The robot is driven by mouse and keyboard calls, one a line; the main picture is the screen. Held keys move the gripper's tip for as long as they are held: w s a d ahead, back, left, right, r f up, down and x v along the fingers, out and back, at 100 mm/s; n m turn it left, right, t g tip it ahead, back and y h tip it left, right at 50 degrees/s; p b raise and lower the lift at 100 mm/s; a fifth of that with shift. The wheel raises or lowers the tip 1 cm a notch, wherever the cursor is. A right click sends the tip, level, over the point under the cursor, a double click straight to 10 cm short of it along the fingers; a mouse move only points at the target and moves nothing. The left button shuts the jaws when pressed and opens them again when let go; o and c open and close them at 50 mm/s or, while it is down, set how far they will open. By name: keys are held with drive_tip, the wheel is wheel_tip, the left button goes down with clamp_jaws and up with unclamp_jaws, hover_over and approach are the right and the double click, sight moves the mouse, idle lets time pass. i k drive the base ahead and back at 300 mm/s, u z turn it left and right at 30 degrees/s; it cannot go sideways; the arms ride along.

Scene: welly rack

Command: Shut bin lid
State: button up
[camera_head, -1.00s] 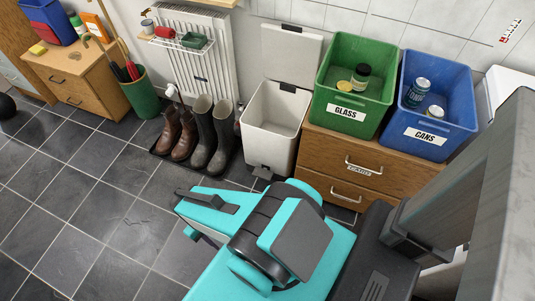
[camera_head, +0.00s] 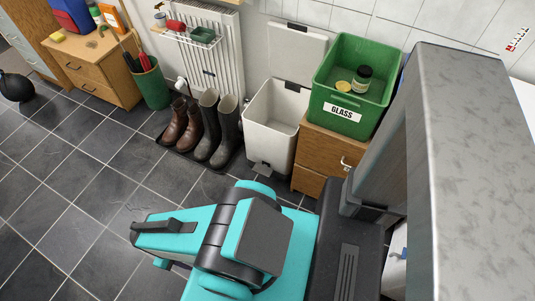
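The white pedal bin (camera_head: 268,131) stands on the floor between the boots and the wooden drawer unit. Its lid (camera_head: 297,52) is up, leaning back toward the tiled wall, and the bin's inside is open to view. A small dark pedal shows at the bin's foot. My turquoise and black arm fills the lower middle of the view, in front of the bin and apart from it. My gripper's fingertips cannot be made out.
Brown and dark boots (camera_head: 228,130) stand on a black tray left of the bin. The green GLASS crate (camera_head: 339,115) sits on the drawer unit (camera_head: 311,166) to its right. A radiator (camera_head: 212,62) is behind.

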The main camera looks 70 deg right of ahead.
sight(296, 52)
drive_tip(key=z, duration=0.95)
drive_tip(key=k, duration=0.1)
drive_tip(key=u, duration=1.7)
drive_tip(key=i, duration=0.9)
drive_tip(key=z, duration=4.2)
drive_tip(key=i, duration=0.1)
drive_tip(key=u, duration=2.5)
